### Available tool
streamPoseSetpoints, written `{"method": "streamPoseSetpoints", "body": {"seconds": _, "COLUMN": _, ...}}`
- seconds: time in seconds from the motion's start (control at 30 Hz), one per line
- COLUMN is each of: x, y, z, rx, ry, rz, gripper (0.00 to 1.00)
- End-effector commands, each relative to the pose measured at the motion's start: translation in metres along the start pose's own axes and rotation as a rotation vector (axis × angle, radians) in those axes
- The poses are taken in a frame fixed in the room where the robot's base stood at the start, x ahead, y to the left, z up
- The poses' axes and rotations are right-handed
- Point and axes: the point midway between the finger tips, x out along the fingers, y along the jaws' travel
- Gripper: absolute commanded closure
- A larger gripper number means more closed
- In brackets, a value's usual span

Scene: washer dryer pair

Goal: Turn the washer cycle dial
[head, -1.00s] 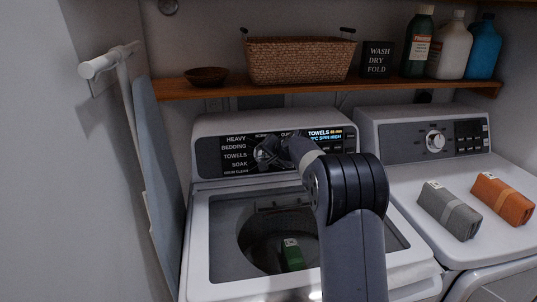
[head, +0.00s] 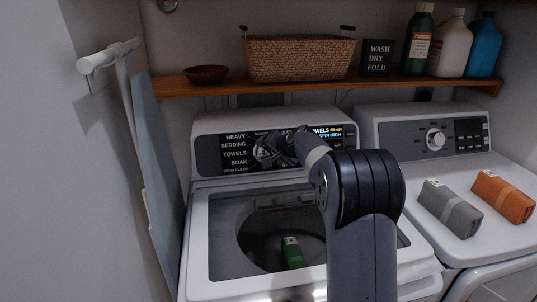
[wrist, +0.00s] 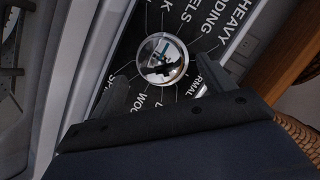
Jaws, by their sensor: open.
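The washer (head: 196,240) stands in the middle of the head view with its lid open. Its black control panel (head: 234,155) carries cycle names such as heavy, bedding, towels and soak. In the wrist view the round chrome cycle dial (wrist: 162,59) shows between the fingers, with radial lines and labels around it. My gripper (wrist: 163,74) is open, one finger on each side of the dial; I cannot tell whether either touches it. In the head view my gripper (head: 277,149) is in front of the panel and hides part of the dial area.
A green bundle (head: 291,252) lies in the washer drum. The dryer (head: 397,135) at right carries a grey bundle (head: 449,208) and an orange bundle (head: 503,196). A wooden shelf (head: 200,91) with a basket (head: 298,60) and bottles runs above. An ironing board (head: 155,170) leans at left.

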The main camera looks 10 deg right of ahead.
Motion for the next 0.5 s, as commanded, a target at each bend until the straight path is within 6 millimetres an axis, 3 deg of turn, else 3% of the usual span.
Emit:
{"method": "streamPoseSetpoints", "body": {"seconds": 0.2, "x": -0.04, "y": 0.001, "z": 0.0, "rx": -0.001, "ry": 0.003, "rz": -0.001, "gripper": 0.23}}
{"method": "streamPoseSetpoints", "body": {"seconds": 0.5, "x": -0.073, "y": 0.001, "z": 0.0, "rx": 0.0, "ry": 0.001, "rz": 0.0, "gripper": 0.23}}
